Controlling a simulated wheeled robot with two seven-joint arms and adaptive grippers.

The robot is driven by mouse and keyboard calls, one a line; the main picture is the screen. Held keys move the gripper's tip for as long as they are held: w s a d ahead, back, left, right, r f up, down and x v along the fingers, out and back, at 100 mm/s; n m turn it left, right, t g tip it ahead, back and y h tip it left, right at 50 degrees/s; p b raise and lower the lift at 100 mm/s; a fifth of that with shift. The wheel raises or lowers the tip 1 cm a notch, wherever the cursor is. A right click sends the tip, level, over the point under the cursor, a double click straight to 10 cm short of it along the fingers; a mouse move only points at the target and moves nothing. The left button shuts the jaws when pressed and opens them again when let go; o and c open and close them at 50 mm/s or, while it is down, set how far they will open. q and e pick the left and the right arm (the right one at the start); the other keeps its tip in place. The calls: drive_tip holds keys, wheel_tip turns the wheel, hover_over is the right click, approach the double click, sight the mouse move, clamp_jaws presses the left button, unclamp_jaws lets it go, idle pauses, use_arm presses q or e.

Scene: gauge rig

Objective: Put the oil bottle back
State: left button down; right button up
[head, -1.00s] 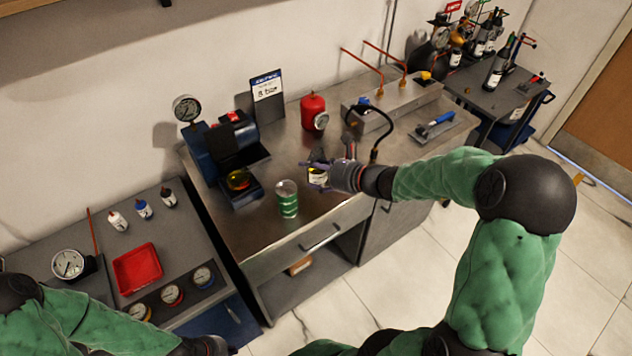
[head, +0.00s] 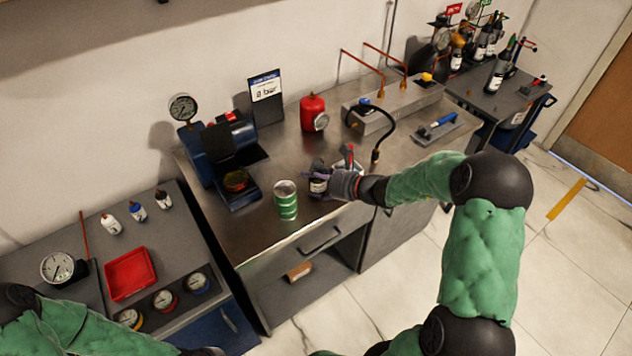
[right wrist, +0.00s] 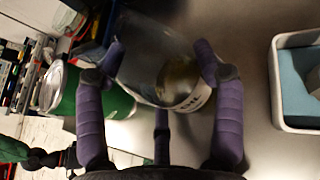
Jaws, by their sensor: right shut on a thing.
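The oil bottle (head: 319,186) is a small clear bottle with a white label and dark yellowish contents. It is at the steel bench's front, right of the green can (head: 285,200). My right gripper (head: 327,182) is shut on it from the right. In the right wrist view the purple fingers (right wrist: 162,75) sit on both sides of the bottle (right wrist: 160,60). I cannot tell whether its base touches the bench. My left gripper (head: 206,351) barely shows at the bottom edge, and its fingers are hidden.
The blue test device with a gauge (head: 212,150) stands left of the can. A red canister (head: 313,112) stands behind. A white tray with a blue lining (right wrist: 298,80) is close right of the bottle. The left bench holds a red tray (head: 130,272) and small bottles.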

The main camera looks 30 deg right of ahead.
drive_tip(key=o, duration=0.8)
drive_tip(key=shift+f, duration=0.15)
drive_tip(key=o, duration=0.5)
drive_tip(key=shift+c, duration=0.2)
drive_tip(key=shift+s+d+r, duration=0.1)
drive_tip(key=shift+s+r, duration=0.05)
drive_tip(key=shift+r, duration=0.2)
drive_tip(key=p+v, duration=0.3)
drive_tip(key=v, duration=0.8)
drive_tip(key=shift+s+d, duration=0.15)
drive_tip(key=shift+s, duration=0.15)
